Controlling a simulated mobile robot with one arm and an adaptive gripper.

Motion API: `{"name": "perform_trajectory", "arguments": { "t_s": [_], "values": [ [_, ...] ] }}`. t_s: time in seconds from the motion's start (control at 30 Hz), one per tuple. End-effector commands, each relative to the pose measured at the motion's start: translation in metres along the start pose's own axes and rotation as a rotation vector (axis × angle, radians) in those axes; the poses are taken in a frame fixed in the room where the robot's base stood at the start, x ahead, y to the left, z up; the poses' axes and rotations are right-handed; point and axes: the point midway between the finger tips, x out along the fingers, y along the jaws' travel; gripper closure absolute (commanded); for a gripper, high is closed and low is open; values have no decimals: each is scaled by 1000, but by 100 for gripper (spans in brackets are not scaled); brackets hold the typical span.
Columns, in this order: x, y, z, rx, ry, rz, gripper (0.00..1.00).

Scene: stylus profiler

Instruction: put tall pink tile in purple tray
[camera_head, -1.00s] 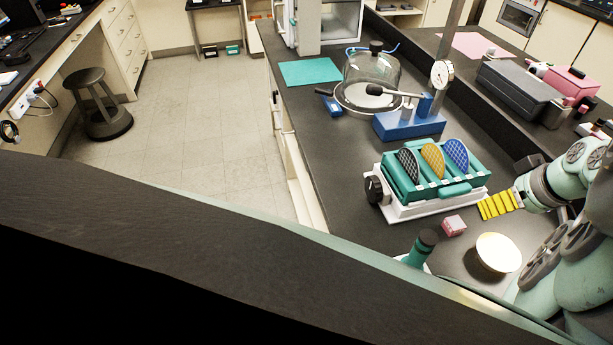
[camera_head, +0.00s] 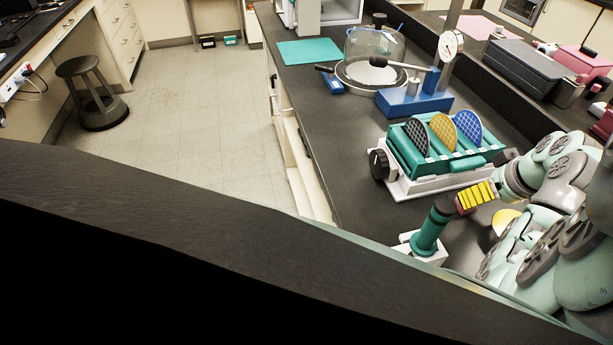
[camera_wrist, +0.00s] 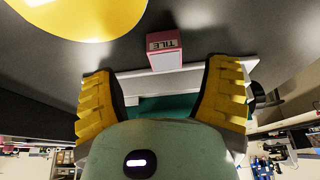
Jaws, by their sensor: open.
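A pink tile (camera_wrist: 164,50) with a white label reading "TILE" on one face shows in the wrist view. It is just beyond my fingertips, roughly midway between them. In the head view it is mostly hidden by my gripper (camera_head: 476,196), at the bench's near right. My gripper has yellow ribbed fingers; the wrist view shows them (camera_wrist: 163,85) spread wide with nothing between them. I cannot make out a purple tray in either view.
A teal rack (camera_head: 455,162) with several slots, holding three discs, stands on a white base close behind my gripper. A teal post (camera_head: 430,228) with a dark cap is left of it. A yellow round dish (camera_wrist: 80,14) is near the tile. A blue gauge stand (camera_head: 412,103) is farther back.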

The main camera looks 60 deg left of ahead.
Motion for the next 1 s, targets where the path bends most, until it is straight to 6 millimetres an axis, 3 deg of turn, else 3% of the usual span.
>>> {"name": "perform_trajectory", "arguments": {
  "t_s": [0.43,0.87,1.0],
  "values": [
    [41,-7,0,-3,-3,-5,24],
    [48,-7,0,-3,-1,-2,22],
    [47,-6,1,-2,-1,-2,36]
  ]
}}
